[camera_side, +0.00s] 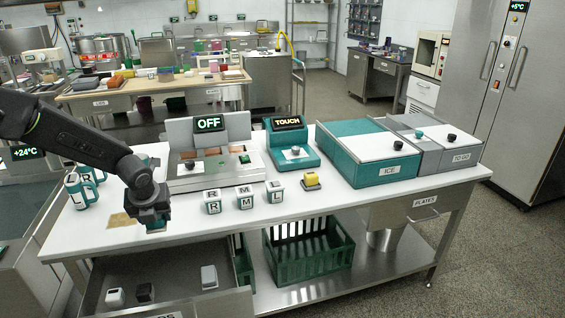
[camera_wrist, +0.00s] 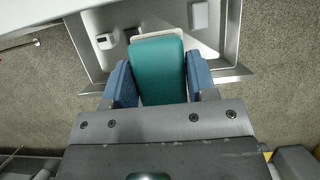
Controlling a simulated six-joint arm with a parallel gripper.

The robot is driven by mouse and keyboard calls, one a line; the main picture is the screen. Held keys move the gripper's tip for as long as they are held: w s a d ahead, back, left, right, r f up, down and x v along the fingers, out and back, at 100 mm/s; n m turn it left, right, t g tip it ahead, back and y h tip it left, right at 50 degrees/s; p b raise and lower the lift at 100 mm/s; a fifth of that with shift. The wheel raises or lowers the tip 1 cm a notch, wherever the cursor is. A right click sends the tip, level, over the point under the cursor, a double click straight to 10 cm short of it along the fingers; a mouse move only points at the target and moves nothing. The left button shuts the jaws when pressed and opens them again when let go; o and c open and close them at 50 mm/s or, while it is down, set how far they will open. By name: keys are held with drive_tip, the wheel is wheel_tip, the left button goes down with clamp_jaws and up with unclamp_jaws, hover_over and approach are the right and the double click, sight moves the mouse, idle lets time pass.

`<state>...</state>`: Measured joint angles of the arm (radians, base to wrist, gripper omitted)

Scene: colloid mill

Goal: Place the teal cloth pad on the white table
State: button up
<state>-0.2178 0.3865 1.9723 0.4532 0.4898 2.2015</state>
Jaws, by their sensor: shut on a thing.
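My gripper (camera_side: 152,218) is at the front left of the white table (camera_side: 350,203) in the side view. In the wrist view my gripper (camera_wrist: 160,85) has its blue fingers shut on the sides of the teal cloth pad (camera_wrist: 159,70). A thin pale edge shows along the pad's far end. In the wrist view the pad is seen above the open drawer and floor. In the side view the pad is mostly hidden by the fingers, and I cannot tell its height over the table.
An open drawer (camera_side: 190,280) with several small items juts out below the table's front left. A tan patch (camera_side: 122,220), white cubes (camera_side: 245,200), a yellow-topped block (camera_side: 311,181) and a grey machine marked OFF (camera_side: 210,160) are on the table. Its front right is clear.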

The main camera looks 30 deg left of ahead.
wheel_tip(320, 180, up, 4)
drive_tip(key=shift+r, duration=0.25)
drive_tip(key=shift+w+a+f+n, duration=0.15)
drive_tip(key=shift+f+n, duration=0.1)
drive_tip(key=shift+n, duration=0.25)
drive_tip(key=n+g, duration=0.1)
drive_tip(key=n, duration=0.1)
drive_tip(key=w+a+n+g+y, duration=0.1)
drive_tip(key=n, duration=0.1)
drive_tip(key=a+n, duration=0.1)
drive_tip(key=n, duration=0.2)
drive_tip(key=shift+w+a+f+g, duration=0.15)
drive_tip(key=shift+g, duration=0.25)
drive_tip(key=w+a+m+h, duration=0.2)
drive_tip(key=a+m+h, duration=0.3)
drive_tip(key=m, duration=1.3)
drive_tip(key=w+a+m+h, duration=0.2)
drive_tip(key=a+m+h, duration=0.35)
drive_tip(key=m, duration=1.15)
drive_tip(key=n+t+y, duration=0.4)
drive_tip(key=n+y, duration=0.1)
drive_tip(key=n, duration=0.8)
hover_over(181, 210)
drive_tip(key=s, duration=0.2)
drive_tip(key=f, duration=1.1)
drive_tip(key=shift+w+a+f, duration=0.25)
drive_tip(key=shift+f, duration=0.15)
drive_tip(key=shift+f+h, duration=0.25)
drive_tip(key=shift+f, duration=1.7)
